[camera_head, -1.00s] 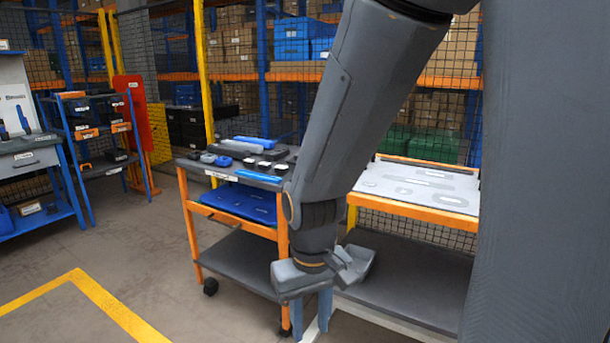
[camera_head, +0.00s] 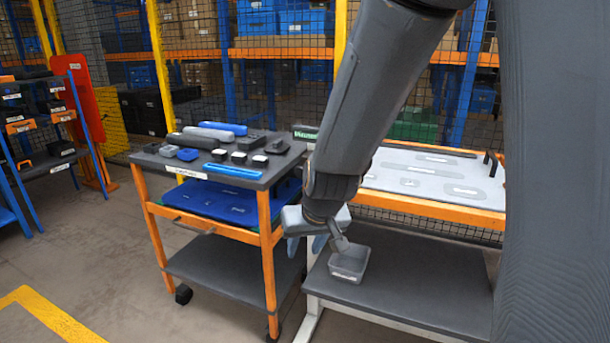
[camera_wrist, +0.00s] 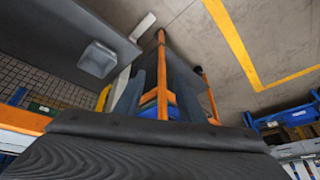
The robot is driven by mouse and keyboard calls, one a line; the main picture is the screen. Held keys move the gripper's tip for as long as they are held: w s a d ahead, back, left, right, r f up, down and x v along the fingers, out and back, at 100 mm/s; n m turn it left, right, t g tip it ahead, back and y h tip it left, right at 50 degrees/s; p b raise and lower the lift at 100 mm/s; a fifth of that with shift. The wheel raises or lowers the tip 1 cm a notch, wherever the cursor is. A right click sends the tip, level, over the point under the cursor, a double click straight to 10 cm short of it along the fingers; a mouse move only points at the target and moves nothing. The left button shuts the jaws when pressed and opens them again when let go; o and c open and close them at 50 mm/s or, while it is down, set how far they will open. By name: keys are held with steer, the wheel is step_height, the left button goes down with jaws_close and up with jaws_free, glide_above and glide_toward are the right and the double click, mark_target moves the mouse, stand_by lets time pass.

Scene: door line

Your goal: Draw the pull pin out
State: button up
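I cannot make out a pull pin in either view. My gripper (camera_head: 306,250) hangs pointing down in the head view, in front of the gap between the tool cart and the light-topped bench. Its two blue-grey fingers stand apart with nothing seen between them. The fingers (camera_wrist: 152,92) also show in the wrist view, apart, with the cart's orange frame behind them. A small dark upright part (camera_head: 491,160) stands at the right end of the bench top; it is too small to identify and my arm's column hides what lies beyond.
The tool cart (camera_head: 262,180) carries several dark and blue items. The light-topped bench (camera_head: 400,180) has flat shapes on it. A grey bin (camera_head: 350,264) sits on its lower shelf. Mesh fencing and racks stand behind. Open floor lies at the left, with a yellow line (camera_head: 45,315).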

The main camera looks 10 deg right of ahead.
steer(key=w+a+m+t+h+b, duration=0.1)
steer(key=w+t+b, duration=0.15)
steer(key=w, duration=0.65)
steer(key=w+a+t+h+b, duration=0.15)
steer(key=w+t, duration=0.25)
steer(key=w, duration=0.4)
steer(key=m+t+h+b, duration=0.3)
steer(key=h, duration=0.6)
glide_toward(298, 172)
steer(key=x, duration=1.1)
steer(key=shift+w+d, duration=0.1)
steer(key=shift+d, duration=0.05)
jaws_close()
